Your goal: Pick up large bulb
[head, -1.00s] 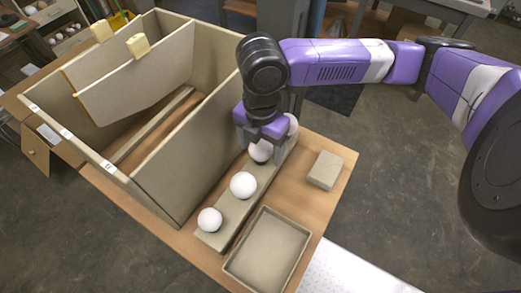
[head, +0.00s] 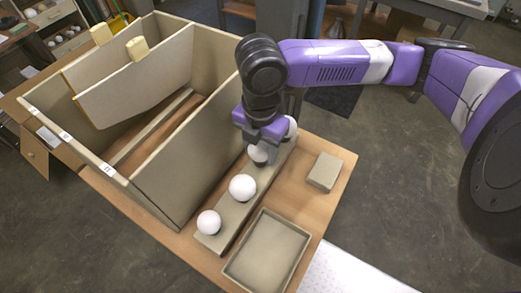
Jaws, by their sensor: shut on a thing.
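Several round white bulbs stand in a row on a narrow beige holder (head: 226,219). The nearest bulb (head: 208,222) and the second bulb (head: 242,187) stand free, and the second looks slightly bigger. My gripper (head: 259,149) points down over the third bulb (head: 258,155) and is shut on it; the fingers hide its upper part. This bulb is still at the holder; I cannot tell whether it is lifted clear. A far bulb (head: 291,127) shows partly behind my gripper. I cannot tell from size alone which bulb is the large one.
A tall beige box (head: 190,150) with upright panels stands close on the left of the row. A shallow empty tray (head: 266,252) and a small beige block (head: 325,171) lie on the wooden table (head: 290,190) to the right. Some bare table lies between them.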

